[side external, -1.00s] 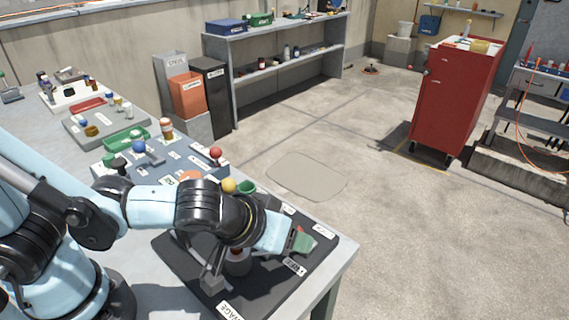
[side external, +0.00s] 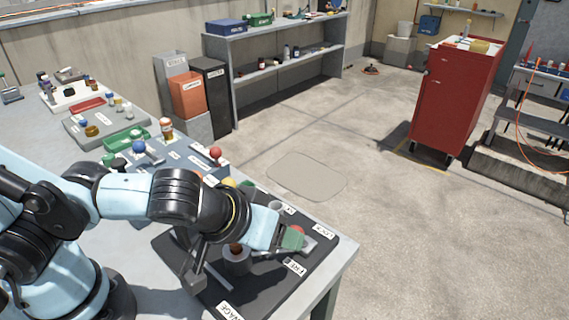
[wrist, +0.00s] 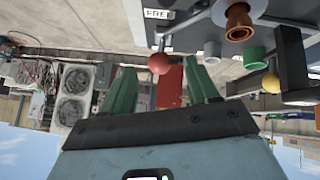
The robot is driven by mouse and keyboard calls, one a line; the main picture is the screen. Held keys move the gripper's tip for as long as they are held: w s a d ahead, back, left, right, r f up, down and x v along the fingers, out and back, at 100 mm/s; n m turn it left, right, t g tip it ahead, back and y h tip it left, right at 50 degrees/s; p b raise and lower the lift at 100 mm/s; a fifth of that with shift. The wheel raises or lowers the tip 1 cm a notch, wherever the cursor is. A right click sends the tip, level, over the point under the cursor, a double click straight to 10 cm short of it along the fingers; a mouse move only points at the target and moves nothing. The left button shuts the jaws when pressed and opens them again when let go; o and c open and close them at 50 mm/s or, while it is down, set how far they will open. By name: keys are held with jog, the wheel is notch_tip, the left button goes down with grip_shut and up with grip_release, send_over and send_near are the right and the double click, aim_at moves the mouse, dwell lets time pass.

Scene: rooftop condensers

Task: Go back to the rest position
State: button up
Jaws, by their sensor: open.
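My gripper (side external: 292,239) has a light blue hand and green fingers. It is above the right part of a black board (side external: 205,300) on the bench. In the wrist view my gripper (wrist: 160,88) is open, with its two green fingers apart and nothing held. A red ball knob (wrist: 160,63) shows beyond the gap between the fingers; it also shows by the fingertips in the side view (side external: 298,230). Contact with it cannot be told. A grey cylinder with a brown top (side external: 237,262) stands on the board below my wrist.
Labels FREE (side external: 295,267) and LOCK (side external: 325,233) are on the board. A yellow ball (wrist: 271,84) and a green cup (wrist: 254,58) are close by in the wrist view. A blue-grey panel with knobs (side external: 180,155) lies behind my arm. A red cabinet (side external: 450,100) stands away on open floor.

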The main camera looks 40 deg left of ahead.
jog(key=shift+d+v, duration=0.25)
jog(key=shift+v, duration=3.4)
jog(key=shift+a+x, duration=0.15)
jog(key=shift+x, duration=2.85)
jog(key=shift+a+x, duration=0.1)
jog(key=shift+x, duration=2.9)
jog(key=w, duration=0.1)
jog(key=w+r, duration=0.1)
jog(key=w, duration=0.1)
jog(key=shift+w+r, duration=0.2)
jog(key=shift+r, duration=0.15)
jog(key=shift+w+r+g, duration=0.1)
jog(key=shift+w+g, duration=0.85)
jog(key=shift+g, duration=0.55)
jog(key=shift+s, duration=0.1)
